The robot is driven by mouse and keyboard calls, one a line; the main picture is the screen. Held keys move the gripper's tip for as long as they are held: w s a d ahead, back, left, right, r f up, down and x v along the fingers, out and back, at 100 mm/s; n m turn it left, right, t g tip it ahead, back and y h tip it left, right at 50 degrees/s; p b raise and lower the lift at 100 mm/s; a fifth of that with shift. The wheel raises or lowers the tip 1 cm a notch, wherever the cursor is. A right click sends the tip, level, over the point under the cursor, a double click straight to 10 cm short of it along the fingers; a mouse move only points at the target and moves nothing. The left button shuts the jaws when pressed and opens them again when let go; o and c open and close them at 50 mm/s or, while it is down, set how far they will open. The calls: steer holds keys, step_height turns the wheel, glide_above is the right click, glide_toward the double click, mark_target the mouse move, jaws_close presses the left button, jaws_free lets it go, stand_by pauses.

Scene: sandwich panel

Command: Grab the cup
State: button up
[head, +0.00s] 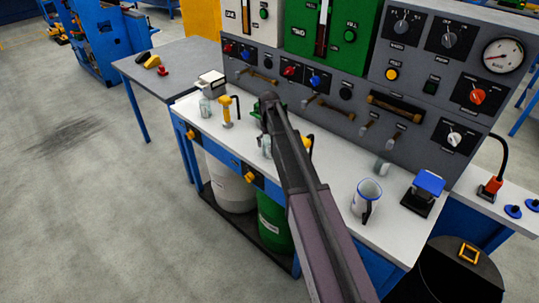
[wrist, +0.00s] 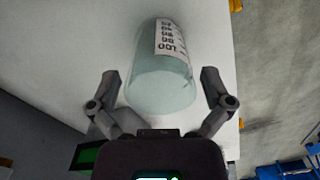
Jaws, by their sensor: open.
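In the wrist view a pale, translucent cup (wrist: 162,75) with a white printed label lies in the space between the fingers of my gripper (wrist: 159,76). The fingers are spread, one on each side, with gaps to the cup. In the head view my gripper is mostly hidden by my arm above the white worktop. A small clear vessel (head: 266,148) shows partly behind the arm. Another clear vessel (head: 205,107) stands farther left. I cannot tell which of them is the cup in the wrist view. A white jug-like cup with a blue rim (head: 366,196) stands to the right.
The grey control panel (head: 350,125) with knobs and handles rises behind the worktop (head: 330,235). A yellow dispenser (head: 227,111) stands left of my arm. A black device with a blue top (head: 428,186) stands at the right. Bins sit under the worktop.

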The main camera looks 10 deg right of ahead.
stand_by(0.6)
steer(key=c, duration=1.1)
